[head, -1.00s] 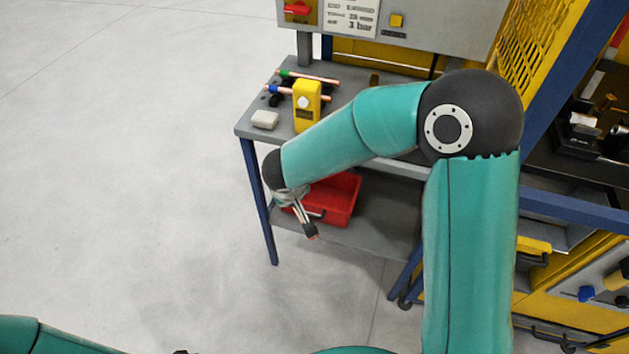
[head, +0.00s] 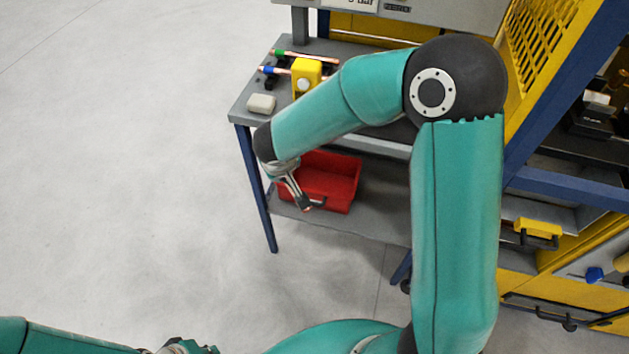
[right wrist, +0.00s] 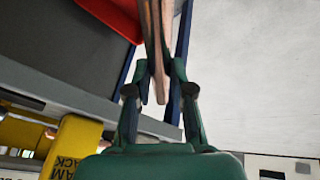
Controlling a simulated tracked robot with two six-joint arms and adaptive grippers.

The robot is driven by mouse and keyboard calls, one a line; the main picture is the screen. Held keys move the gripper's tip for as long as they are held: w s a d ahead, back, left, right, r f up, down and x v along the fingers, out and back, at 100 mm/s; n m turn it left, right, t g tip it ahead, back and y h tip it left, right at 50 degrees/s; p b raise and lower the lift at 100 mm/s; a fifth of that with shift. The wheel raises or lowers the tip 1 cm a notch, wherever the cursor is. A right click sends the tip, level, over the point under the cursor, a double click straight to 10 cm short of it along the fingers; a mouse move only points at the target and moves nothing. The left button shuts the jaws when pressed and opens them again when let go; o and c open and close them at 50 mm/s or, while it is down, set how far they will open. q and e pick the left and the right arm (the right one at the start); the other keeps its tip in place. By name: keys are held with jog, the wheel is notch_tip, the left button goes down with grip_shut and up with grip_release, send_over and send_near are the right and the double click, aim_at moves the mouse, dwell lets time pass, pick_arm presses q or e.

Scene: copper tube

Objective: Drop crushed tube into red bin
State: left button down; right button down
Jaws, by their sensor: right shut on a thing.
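The red bin (head: 342,172) sits on the lower shelf of the grey bench and looks empty where it shows. It also shows at the top left of the right wrist view (right wrist: 112,14). My right gripper (head: 304,202) points down at the bin's front left part and overlaps its front wall in the head view. It is shut on the crushed copper tube (right wrist: 152,40), which runs long and flattened between the fingers in the right wrist view. Only a small copper tip of it shows in the head view. My left gripper (head: 185,348) is cut off at the bottom edge, its fingers hidden.
The bench top (head: 240,112) holds a yellow block (head: 305,75), a pale block (head: 261,104) and copper tubes with green and blue ends (head: 300,56). A blue bench leg (head: 258,190) stands left of the bin. Open floor lies to the left.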

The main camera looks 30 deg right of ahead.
jog(key=w+d+f+n+y+b, duration=0.1)
jog(key=w+d+f+b, duration=0.25)
jog(key=f+b, duration=0.45)
jog(key=w+d+f+n+b, duration=0.1)
jog(key=w+d+f+b, duration=0.25)
jog(key=f+b, duration=0.5)
jog(key=w+d+f+n+y+b, duration=0.1)
jog(key=w+d+f+n+b, duration=0.2)
jog(key=f+b, duration=0.5)
jog(key=n+y+b, duration=0.2)
jog(key=n+b, duration=0.2)
jog(key=b, duration=0.6)
send_over(315, 188)
jog(key=s+a, duration=0.1)
jog(key=s, duration=0.1)
notch_tip(315, 188, down, 8)
jog(key=r, duration=0.1)
jog(key=f+b, duration=0.1)
jog(key=f, duration=0.4)
jog(key=f+b, duration=0.2)
jog(key=f, duration=0.2)
jog(key=shift+a+f+b, duration=0.2)
jog(key=shift+f+b, duration=0.1)
jog(key=shift+f, duration=0.1)
jog(key=shift+f+b, duration=0.3)
jog(key=shift+f, duration=0.3)
jog(key=c, duration=1)
grip_release()
